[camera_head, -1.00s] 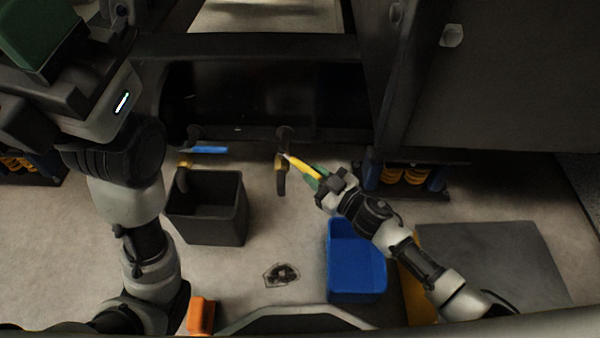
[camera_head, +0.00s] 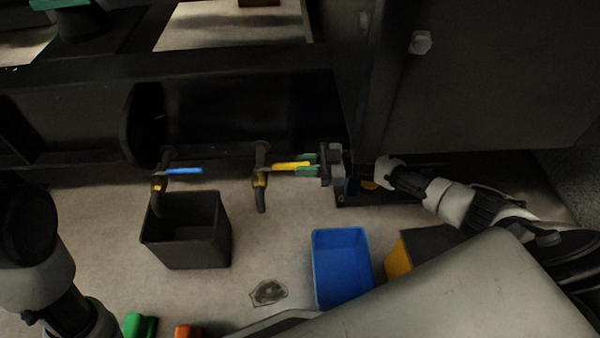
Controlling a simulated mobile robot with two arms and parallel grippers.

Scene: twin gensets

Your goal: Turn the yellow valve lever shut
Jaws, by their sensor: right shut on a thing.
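The yellow valve lever (camera_head: 288,166) sits on the right-hand drain pipe (camera_head: 261,190) under the dark frame. It points right, nearly level in the picture and crosswise to its pipe. My right gripper (camera_head: 307,165), with green fingertips, is shut on the outer end of the lever, one finger above and one below it. The lever's tip is hidden between the fingers. My left arm shows at the left edge, but its gripper is out of view.
A second valve with a blue lever (camera_head: 184,171) is to the left, above a black bin (camera_head: 187,232). A blue bin (camera_head: 342,268) stands on the floor below my right gripper. The dark frame (camera_head: 220,68) runs above the valves.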

